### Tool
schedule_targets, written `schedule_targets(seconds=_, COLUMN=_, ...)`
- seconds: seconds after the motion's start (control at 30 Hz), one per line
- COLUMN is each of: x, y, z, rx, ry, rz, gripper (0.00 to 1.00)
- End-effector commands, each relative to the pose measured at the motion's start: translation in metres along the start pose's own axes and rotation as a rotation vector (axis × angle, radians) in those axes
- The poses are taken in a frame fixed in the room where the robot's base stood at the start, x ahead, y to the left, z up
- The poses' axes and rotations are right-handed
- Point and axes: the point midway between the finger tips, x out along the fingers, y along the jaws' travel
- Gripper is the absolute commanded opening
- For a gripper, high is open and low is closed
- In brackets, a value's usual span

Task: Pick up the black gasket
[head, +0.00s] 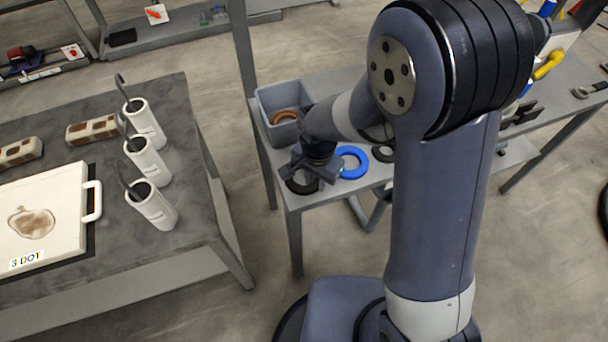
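A black ring-shaped gasket (301,187) lies near the front left corner of the grey bench, partly hidden by my gripper (308,172). My gripper points down right over this ring. The gap between its fingers is too small and dark to read, and I cannot tell whether it touches the ring. A second black ring (383,154) lies farther right on the same bench, partly hidden by my arm. A blue ring (352,163) lies between the two black ones.
A grey bin (268,98) with brown-orange rings (284,116) stands behind my gripper. A bench post rises at its left. The left table (60,120) holds white cylinders (148,160) with dark handles and a white plate (45,205). Tools lie at the far right.

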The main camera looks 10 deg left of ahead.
Motion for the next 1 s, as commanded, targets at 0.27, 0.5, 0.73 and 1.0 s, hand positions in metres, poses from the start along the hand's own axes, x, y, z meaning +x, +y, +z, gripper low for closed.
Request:
schedule_targets(seconds=0.27, x=0.000, y=0.000, z=0.000, rx=0.000, ry=0.000, rz=0.000, gripper=0.01)
schedule_targets(seconds=0.5, x=0.000, y=0.000, z=0.000, rx=0.000, ry=0.000, rz=0.000, gripper=0.00)
schedule_targets(seconds=0.73, x=-0.017, y=-0.001, z=-0.001, rx=0.000, ry=0.003, rz=-0.004, gripper=0.00)
schedule_targets(seconds=1.0, x=-0.069, y=-0.001, z=-0.001, rx=0.000, ry=0.004, rz=-0.006, gripper=0.00)
